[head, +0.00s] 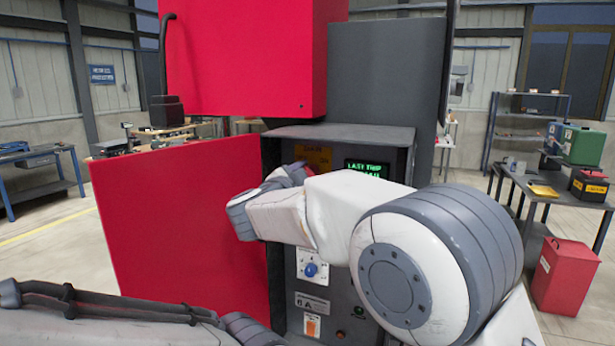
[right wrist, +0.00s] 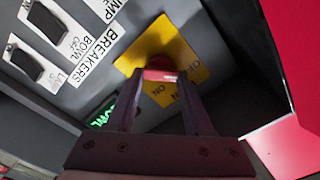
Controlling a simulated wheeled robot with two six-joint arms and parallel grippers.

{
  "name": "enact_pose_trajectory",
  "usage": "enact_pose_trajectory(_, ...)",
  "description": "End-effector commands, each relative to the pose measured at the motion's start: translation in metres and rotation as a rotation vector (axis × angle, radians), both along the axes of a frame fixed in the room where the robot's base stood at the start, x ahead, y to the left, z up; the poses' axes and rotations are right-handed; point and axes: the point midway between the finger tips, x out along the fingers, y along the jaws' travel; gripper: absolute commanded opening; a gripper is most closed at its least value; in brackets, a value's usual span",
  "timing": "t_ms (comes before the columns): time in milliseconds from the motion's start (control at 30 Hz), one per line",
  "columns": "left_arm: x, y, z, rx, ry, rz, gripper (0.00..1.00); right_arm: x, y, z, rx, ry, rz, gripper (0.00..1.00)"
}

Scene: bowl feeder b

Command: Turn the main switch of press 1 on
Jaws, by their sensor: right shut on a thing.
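The main switch is a red handle (right wrist: 160,62) on a yellow plate (right wrist: 194,65) inside the open cabinet of the press. The plate also shows in the head view (head: 318,156), partly behind my arm. An "ON" label reads on the plate in the right wrist view. My right gripper (right wrist: 162,80) is shut on the red handle, one finger on each side. In the head view my right arm covers most of the switch and the gripper's fingers. The handle's exact angle is hard to tell. My left gripper's fingers are not visible.
A red door (head: 190,220) stands open left of the cabinet (head: 345,134). A green display (head: 364,168) and a blue knob (head: 311,270) are on the panel. Breakers (right wrist: 37,65) sit beside the switch. A red bin (head: 566,277) and table are at right.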

Motion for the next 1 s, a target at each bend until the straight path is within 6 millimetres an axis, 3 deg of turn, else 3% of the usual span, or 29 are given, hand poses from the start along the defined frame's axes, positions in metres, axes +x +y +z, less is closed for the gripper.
enact_pose_trajectory(267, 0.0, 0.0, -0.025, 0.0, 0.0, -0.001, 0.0, -0.001, 0.0, -0.005, 0.159, -0.056, 0.001, 0.0)
enact_pose_trajectory(1000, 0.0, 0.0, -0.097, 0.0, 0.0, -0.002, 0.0, -0.001, -0.001, -0.01, 0.818, -0.285, 0.0, 0.0)
